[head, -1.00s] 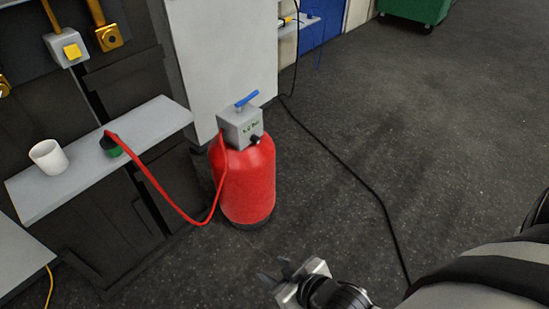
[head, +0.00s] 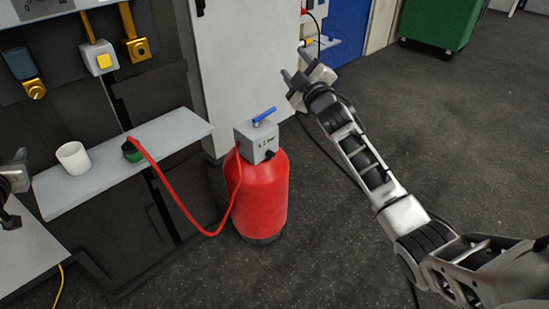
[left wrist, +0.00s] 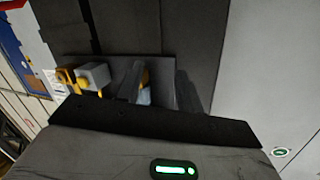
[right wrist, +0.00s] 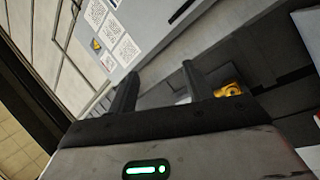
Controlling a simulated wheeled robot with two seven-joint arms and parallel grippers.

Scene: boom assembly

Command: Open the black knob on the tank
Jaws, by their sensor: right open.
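The red tank (head: 262,200) stands upright on the floor in the middle of the head view. A grey box (head: 250,142) with a display and a blue lever (head: 264,115) sits on top of it. The small black knob (head: 269,155) is low on the box's front. My right gripper (head: 294,78) is open and empty, above and to the right of the tank, apart from it. Its two fingers also show in the right wrist view (right wrist: 158,85). My left gripper shows partly at the head view's left edge; in the left wrist view (left wrist: 158,85) its fingers are apart.
A red hose (head: 185,213) runs from the tank to a green-and-black fitting (head: 132,151) on a grey shelf (head: 170,135). A white cup (head: 73,158) stands on the shelf. A white cabinet (head: 240,65) is behind the tank. The floor at the right is open, with a green bin (head: 440,25) beyond.

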